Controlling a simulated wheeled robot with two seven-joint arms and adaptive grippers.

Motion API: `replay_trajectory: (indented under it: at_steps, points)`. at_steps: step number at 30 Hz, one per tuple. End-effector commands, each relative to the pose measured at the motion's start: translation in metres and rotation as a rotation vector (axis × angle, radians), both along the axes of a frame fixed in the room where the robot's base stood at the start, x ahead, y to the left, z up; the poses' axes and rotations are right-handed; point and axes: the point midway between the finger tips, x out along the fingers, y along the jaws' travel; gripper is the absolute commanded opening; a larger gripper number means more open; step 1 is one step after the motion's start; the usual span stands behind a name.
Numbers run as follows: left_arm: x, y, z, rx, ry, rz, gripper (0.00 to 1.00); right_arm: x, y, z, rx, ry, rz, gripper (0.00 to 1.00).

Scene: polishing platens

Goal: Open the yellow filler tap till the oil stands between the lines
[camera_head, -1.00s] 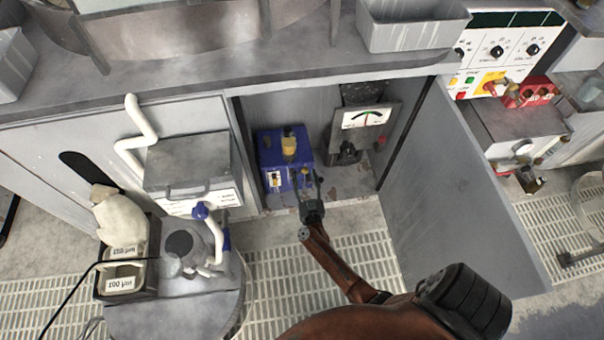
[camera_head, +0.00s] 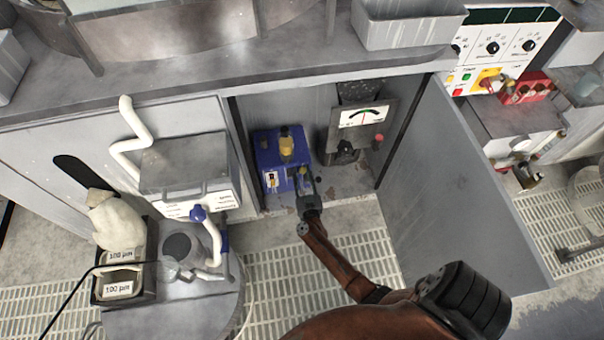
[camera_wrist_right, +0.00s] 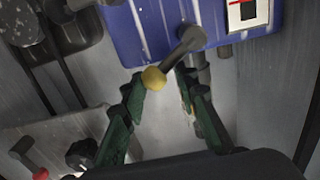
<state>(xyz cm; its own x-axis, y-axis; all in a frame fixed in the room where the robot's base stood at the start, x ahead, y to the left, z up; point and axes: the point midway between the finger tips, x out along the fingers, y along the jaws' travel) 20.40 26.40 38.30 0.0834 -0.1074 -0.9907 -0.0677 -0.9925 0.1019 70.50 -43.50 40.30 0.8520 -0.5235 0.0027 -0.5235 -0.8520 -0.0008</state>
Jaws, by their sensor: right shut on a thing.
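The blue oil unit (camera_head: 265,152) stands inside the open cabinet, with a yellow-topped fitting (camera_head: 286,145) on its top. The yellow filler tap (camera_wrist_right: 153,79) is a grey lever with a yellow knob on the unit's front; its yellow end shows small in the head view (camera_head: 303,170). A white sight window (camera_wrist_right: 247,12) with a red line is partly cut off; the oil level is too small to read. My left gripper is out of view.
A dial gauge (camera_head: 363,116) stands right of the blue unit in the cabinet. The open cabinet door (camera_head: 465,185) bounds the right side. A grey box with a white pipe (camera_head: 185,165) and a round drum (camera_head: 200,310) stand at left. Grated floor lies in front.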

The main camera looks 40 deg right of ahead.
Motion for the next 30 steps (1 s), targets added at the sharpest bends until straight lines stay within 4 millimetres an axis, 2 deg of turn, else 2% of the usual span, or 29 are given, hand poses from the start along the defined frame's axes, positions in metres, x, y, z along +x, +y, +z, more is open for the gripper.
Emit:
replay_trajectory:
  at_steps: [5, 30]
  points:
    - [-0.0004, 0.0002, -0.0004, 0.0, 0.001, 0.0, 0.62, -0.0006, 0.0005, -0.0025, 0.0, 0.004, 0.002, 0.0]
    - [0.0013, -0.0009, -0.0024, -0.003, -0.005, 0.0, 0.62, 0.003, 0.0102, -0.0086, 0.019, 0.005, 0.017, 0.0]
